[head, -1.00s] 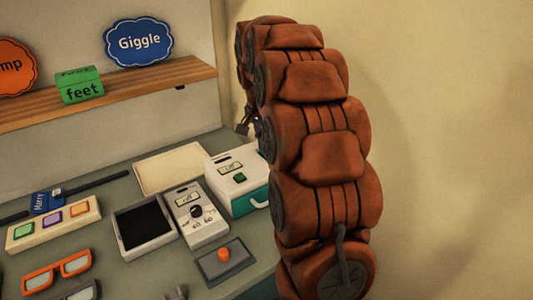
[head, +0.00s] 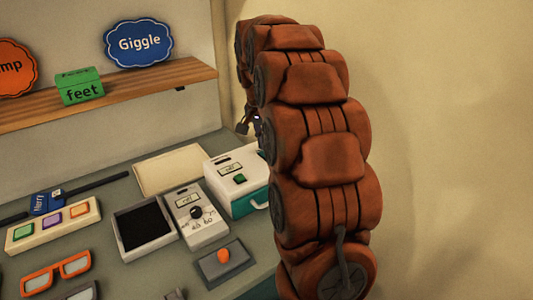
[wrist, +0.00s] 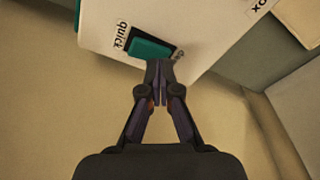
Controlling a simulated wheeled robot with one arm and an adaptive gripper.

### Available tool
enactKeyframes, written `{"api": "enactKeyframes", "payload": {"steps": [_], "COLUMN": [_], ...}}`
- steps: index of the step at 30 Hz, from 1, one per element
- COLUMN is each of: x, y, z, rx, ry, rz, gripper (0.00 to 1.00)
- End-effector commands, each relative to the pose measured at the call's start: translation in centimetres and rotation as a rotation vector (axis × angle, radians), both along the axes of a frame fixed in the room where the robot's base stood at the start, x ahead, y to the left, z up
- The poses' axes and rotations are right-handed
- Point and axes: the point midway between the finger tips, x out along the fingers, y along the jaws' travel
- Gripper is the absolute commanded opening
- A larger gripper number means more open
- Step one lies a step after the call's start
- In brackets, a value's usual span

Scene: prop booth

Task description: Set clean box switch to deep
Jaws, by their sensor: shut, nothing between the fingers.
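In the wrist view a white panel carries a teal switch (wrist: 150,48). The label "quick" (wrist: 121,36) is at the switch's left end. A second label at its right end is mostly hidden behind the fingers. My gripper (wrist: 159,68) is shut and empty, its tips at the switch's lower right edge; I cannot tell whether they touch. In the head view a white box with a teal lower part (head: 236,182) stands on the counter, apparently the clean box. My gripper (head: 242,128) shows small above and behind it, partly hidden by my arm.
An orange-button block (head: 225,262) sits in front. A shelf (head: 100,98) with signs is behind. The wall is close on the right.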

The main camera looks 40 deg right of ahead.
Motion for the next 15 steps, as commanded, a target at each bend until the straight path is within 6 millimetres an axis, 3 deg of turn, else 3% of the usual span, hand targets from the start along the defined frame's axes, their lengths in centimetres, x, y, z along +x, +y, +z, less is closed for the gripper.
{"api": "enactKeyframes", "payload": {"steps": [15], "x": [0.1], "y": [0.0], "z": [3.5], "rx": [-0.001], "ry": [-0.003], "rz": [0.0], "gripper": [0.0]}}
